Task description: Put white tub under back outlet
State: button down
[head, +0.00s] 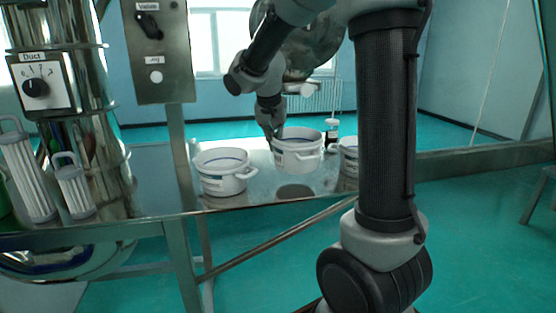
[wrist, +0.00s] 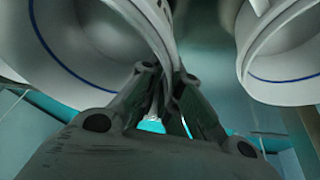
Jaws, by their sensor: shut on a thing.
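Three white tubs show in the head view. My gripper (head: 275,134) is shut on the left rim of the middle tub (head: 298,158), which appears raised above the steel table. In the wrist view, my fingers (wrist: 172,88) pinch the wall of the held tub (wrist: 110,40), which has a blue line inside. A second white tub (head: 223,178) stands to its left, with a side handle. A third tub (head: 350,160) is to the right, partly hidden behind my arm. Another tub (wrist: 285,60) fills the wrist view's upper right. I cannot make out the back outlet.
A dark round patch (head: 295,191) lies on the table below the held tub. A steel post carries a control panel (head: 160,50). A Duct knob box (head: 40,85) and white filter cartridges (head: 73,188) are left.

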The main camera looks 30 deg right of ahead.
jog(key=shift+f, duration=2.35)
jog(key=c, duration=1.6)
grip_release()
jog(key=shift+f, duration=0.1)
jog(key=shift+c, duration=0.2)
